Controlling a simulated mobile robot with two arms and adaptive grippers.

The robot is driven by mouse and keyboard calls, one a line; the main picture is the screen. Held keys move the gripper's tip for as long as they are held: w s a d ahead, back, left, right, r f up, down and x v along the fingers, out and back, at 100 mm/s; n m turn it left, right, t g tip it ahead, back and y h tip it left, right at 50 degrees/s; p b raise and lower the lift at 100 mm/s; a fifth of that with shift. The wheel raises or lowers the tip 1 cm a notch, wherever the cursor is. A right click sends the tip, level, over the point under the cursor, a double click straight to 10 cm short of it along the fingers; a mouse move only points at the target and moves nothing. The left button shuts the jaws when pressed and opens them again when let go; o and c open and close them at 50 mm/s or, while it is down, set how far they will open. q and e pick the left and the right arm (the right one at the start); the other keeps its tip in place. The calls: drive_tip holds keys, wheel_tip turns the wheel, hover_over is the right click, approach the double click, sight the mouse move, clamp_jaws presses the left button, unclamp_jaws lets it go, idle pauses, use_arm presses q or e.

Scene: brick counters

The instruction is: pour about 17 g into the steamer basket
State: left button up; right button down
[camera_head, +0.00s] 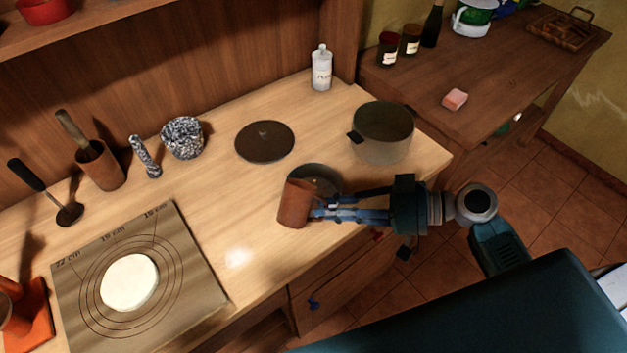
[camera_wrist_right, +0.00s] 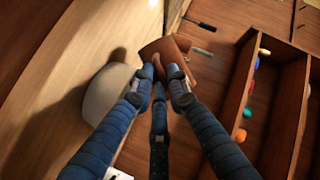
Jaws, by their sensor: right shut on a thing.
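My right gripper (camera_head: 316,211) is shut on a reddish-brown cup (camera_head: 293,204) above the counter's front part. The cup also shows between the fingertips in the right wrist view (camera_wrist_right: 168,50); it looks tilted, and its contents are hidden. Just behind it is a round grey vessel (camera_head: 322,174), partly hidden by the cup. A pale rounded vessel (camera_wrist_right: 106,95) is beside the cup in the right wrist view. A grey-green pot (camera_head: 383,140) with a dark handle stands farther back right. I cannot tell which vessel is the steamer basket. My left gripper is out of view.
A dark round lid (camera_head: 264,141) and a white bottle (camera_head: 321,70) are at the back. A speckled mortar (camera_head: 182,140) and a brown pot (camera_head: 99,168) stand left. A marked mat (camera_head: 188,263) carries a white disc (camera_head: 130,282). Counter between mat and cup is clear.

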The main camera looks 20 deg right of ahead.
sight(314, 192)
drive_tip(key=shift+w+d+r+m+g+y+p, duration=0.1)
drive_tip(key=shift+w+r+m+g+y+p, duration=0.1)
drive_tip(key=shift+r+m+y+p, duration=0.6)
drive_tip(key=shift+w+d+r+m+g+y+p, duration=0.1)
drive_tip(key=shift+r+m+g+y+p, duration=0.15)
drive_tip(key=shift+m+p, duration=0.95)
drive_tip(key=shift+w+d+r+m+y+b, duration=0.1)
drive_tip(key=shift+w+d+m+y+b, duration=0.15)
drive_tip(key=shift+m+b, duration=0.35)
drive_tip(key=shift+w+d+r+m+y, duration=0.2)
drive_tip(key=shift+w+d+m+y, duration=0.1)
drive_tip(key=shift+w+d+m, duration=0.15)
drive_tip(key=shift+w+d+r+m+t+y, duration=0.15)
drive_tip(key=shift+r+m+y, duration=0.15)
drive_tip(key=shift+m, duration=0.6)
drive_tip(key=shift+w+d+r+m+t+y, duration=0.15)
drive_tip(key=shift+m+y, duration=0.15)
drive_tip(key=shift+m, duration=0.55)
idle(3.2)
